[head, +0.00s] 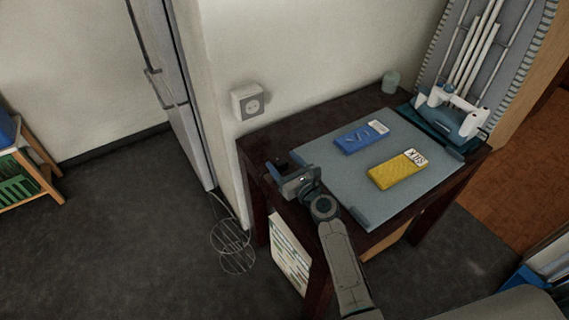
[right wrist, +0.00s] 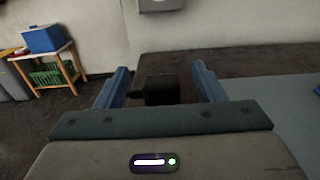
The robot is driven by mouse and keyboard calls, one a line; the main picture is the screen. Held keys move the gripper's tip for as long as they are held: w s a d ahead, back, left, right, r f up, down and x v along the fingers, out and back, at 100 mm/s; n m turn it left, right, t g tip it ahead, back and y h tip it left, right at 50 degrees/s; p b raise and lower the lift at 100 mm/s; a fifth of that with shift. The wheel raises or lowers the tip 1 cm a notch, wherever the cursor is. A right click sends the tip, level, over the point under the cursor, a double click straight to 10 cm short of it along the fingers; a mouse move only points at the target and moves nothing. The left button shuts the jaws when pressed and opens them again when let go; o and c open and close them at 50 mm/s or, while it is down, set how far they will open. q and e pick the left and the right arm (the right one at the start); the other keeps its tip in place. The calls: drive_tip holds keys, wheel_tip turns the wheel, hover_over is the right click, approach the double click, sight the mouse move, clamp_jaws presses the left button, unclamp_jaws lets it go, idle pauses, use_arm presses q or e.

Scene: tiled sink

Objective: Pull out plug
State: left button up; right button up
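A pale square wall socket (head: 249,102) is on the white wall left of the dark table. Its round face shows and no plug is seen in it. The lower edge of a pale box on the wall, probably this socket, shows at the top of the right wrist view (right wrist: 160,5). My right gripper (head: 284,170) is over the table's left end, below and right of the socket. In the right wrist view its two blue fingers stand apart. A black block (right wrist: 161,90), possibly the plug, appears between them with gaps at both sides. My left gripper is out of view.
The dark table (head: 262,140) bears a grey mat (head: 340,185), a blue pack (head: 358,137), a yellow pack (head: 397,170) and a teal-and-white device (head: 450,115). A thin looped wire (head: 232,245) lies on the floor. The wall around the socket is clear.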

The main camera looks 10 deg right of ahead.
drive_tip(key=v, duration=0.6)
drive_tip(key=shift+s, duration=0.2)
drive_tip(key=v, duration=0.3)
drive_tip(key=shift+s+d, duration=0.2)
drive_tip(key=shift+s, duration=0.05)
drive_tip(key=shift+s+d+r, duration=0.1)
drive_tip(key=shift+s, duration=0.25)
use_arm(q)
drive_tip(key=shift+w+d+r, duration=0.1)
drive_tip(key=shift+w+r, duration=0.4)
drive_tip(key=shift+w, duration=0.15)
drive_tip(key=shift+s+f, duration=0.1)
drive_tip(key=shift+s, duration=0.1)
